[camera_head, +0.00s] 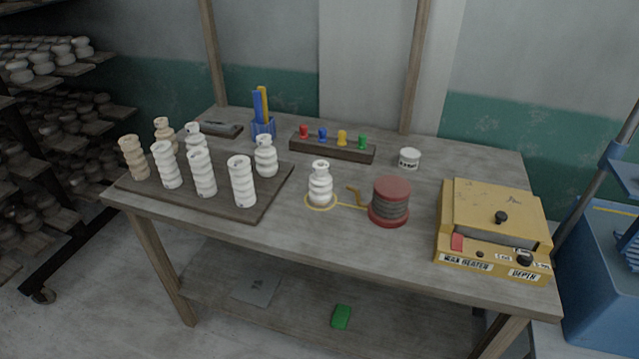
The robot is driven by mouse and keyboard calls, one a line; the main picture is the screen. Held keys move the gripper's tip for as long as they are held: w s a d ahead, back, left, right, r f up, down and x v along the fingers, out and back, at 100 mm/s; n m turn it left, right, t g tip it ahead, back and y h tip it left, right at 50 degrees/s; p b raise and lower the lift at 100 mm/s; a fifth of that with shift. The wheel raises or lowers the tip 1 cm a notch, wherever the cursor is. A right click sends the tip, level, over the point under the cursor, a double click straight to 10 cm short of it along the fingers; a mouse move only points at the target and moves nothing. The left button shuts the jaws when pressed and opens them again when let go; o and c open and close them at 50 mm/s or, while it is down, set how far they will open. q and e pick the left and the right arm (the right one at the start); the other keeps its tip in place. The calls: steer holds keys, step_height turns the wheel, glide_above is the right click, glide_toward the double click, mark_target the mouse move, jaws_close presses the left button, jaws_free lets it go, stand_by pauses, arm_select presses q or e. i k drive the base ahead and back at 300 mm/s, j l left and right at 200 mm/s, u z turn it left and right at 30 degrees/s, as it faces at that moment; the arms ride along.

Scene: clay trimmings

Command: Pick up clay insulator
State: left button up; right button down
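A white ribbed clay insulator (320,186) stands upright near the middle of the table, inside a yellow ring mark. Several more clay insulators (242,182) stand upright on a dark wooden board (262,204) at the left of the table. Most of these are white; two at the board's left end, such as the tan insulator (133,158), are browner. Neither of my grippers shows in the head view.
A red spool (390,202) stands right of the middle insulator, with a yellow wax heater (492,228) farther right. Behind are a rack of coloured knobs (332,149), a white jar (409,158) and a blue holder (263,128). The table front (350,240) is clear.

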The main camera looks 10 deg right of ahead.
mark_target(321, 185)
steer(key=i+z, duration=0.35)
steer(key=z, duration=0.15)
steer(key=i+j+z, duration=0.25)
steer(key=z, duration=0.25)
